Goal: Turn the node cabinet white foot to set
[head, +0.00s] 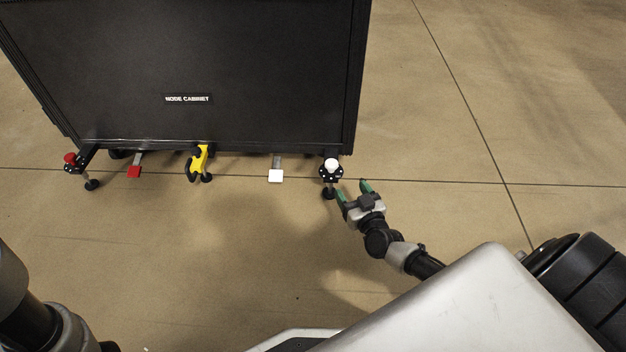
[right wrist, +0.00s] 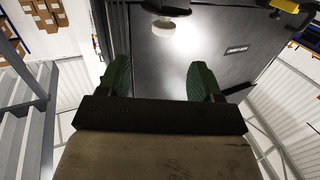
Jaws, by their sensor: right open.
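The node cabinet (head: 200,60) stands at the back, a tall black box with a "NODE CABINET" label. Its white foot (head: 331,166) is at the front right corner, a white knob on a dark collar above a black pad. The white knob also shows in the right wrist view (right wrist: 163,28), beyond the fingers. My right gripper (head: 352,188) is open and empty, just right of and in front of the white foot, apart from it. Its green fingers also show in the right wrist view (right wrist: 160,78). My left gripper is not in view; only part of my left arm shows at the lower left.
A red-knobbed foot (head: 71,160) is at the cabinet's left corner. A red tab (head: 134,171), a yellow bracket (head: 199,163) and a white tab (head: 275,176) stick out along the bottom edge. The concrete floor in front is clear.

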